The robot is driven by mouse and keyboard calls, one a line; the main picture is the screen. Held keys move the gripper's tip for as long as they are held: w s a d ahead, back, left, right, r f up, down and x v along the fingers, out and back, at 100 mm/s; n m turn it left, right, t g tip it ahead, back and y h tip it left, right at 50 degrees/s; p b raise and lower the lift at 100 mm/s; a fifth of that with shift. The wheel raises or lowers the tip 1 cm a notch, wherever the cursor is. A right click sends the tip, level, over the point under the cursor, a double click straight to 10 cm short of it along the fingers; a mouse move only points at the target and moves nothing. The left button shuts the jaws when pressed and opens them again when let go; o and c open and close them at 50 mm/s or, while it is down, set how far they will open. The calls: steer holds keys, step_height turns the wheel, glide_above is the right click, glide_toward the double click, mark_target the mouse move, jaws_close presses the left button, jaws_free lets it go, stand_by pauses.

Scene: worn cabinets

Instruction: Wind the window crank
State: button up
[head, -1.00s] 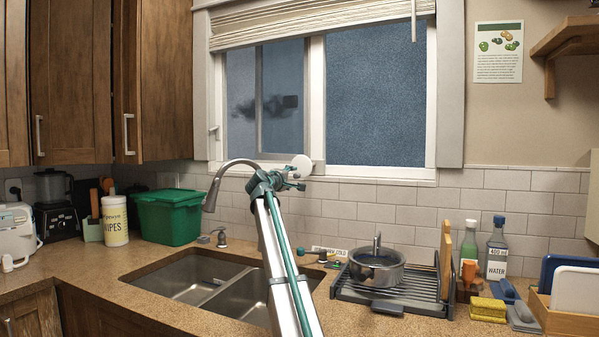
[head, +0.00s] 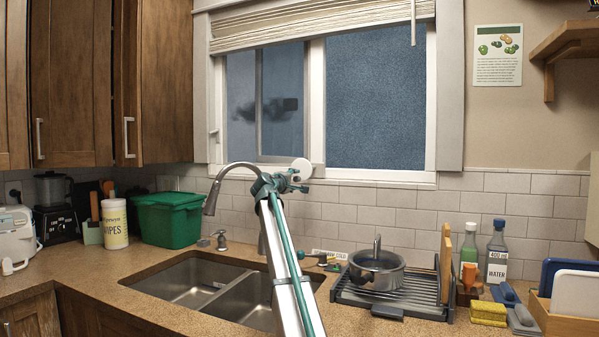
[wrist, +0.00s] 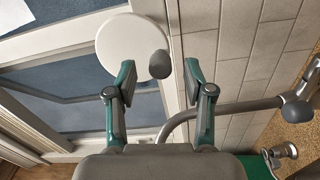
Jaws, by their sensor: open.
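The window crank shows in the wrist view as a white round disc (wrist: 125,42) with a grey knob (wrist: 159,64) near its edge. In the head view the white disc (head: 301,168) shows at the bottom of the window, just beyond my gripper (head: 294,182). In the wrist view my gripper (wrist: 160,74) is open, with one green-and-grey finger on each side of the knob. The knob appears between the fingertips, with a gap on both sides. I cannot tell how far beyond the tips it lies. In the head view my arm hides part of the sill area.
The curved faucet (head: 216,188) stands close to the left of my gripper and crosses the right side of the wrist view. A double sink (head: 228,290) lies below. A drying rack (head: 418,295) with a pot (head: 377,270) is to the right. A green bin (head: 168,216) stands left.

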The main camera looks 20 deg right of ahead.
steer(key=shift+x, duration=1.15)
jaws_close()
steer(key=shift+r+p, duration=0.1)
steer(key=shift+p, duration=0.35)
